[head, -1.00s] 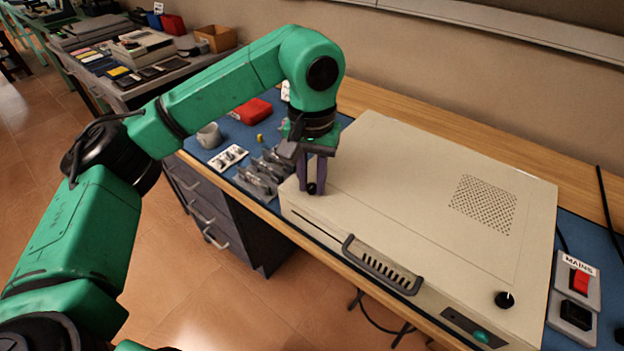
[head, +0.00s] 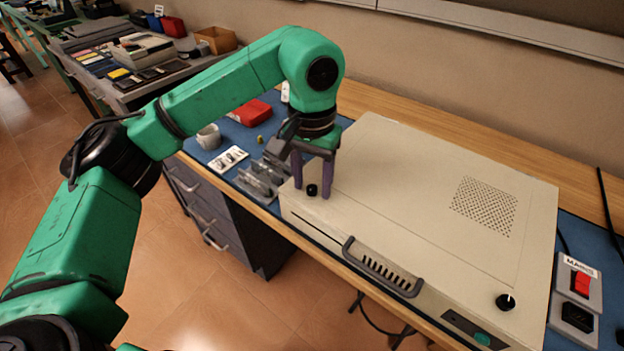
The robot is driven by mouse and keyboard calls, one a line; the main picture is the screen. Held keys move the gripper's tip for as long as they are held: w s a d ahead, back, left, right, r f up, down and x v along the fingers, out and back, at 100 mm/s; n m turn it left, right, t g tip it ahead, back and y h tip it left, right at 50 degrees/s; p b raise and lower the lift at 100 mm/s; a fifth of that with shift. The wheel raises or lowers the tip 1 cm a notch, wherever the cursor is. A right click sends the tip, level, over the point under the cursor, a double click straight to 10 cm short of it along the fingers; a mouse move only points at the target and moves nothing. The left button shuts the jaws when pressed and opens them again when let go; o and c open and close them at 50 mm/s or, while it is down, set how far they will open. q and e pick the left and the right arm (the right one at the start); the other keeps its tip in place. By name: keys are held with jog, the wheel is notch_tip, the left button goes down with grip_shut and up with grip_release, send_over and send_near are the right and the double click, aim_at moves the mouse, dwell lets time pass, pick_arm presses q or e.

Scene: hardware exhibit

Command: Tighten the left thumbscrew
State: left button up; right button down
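The left thumbscrew (head: 312,190) is a small black knob at the near left corner of the beige case (head: 400,190). My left gripper (head: 312,191) points down over it, one purple finger on each side. The fingers are open, with gaps between them and the knob. The right thumbscrew (head: 505,301), a black knob with a white mark, is at the case's near right corner. My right gripper is out of view.
A handle (head: 382,268) juts from the case front. A mains switch box (head: 577,288) stands at right.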

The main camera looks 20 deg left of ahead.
aim_at(312, 188)
pick_arm(q)
jog(key=shift+r, duration=0.45)
notch_tip(312, 188, up, 14)
jog(key=p, duration=0.3)
jog(key=shift+f, duration=0.2)
jog(key=shift+s, duration=0.1)
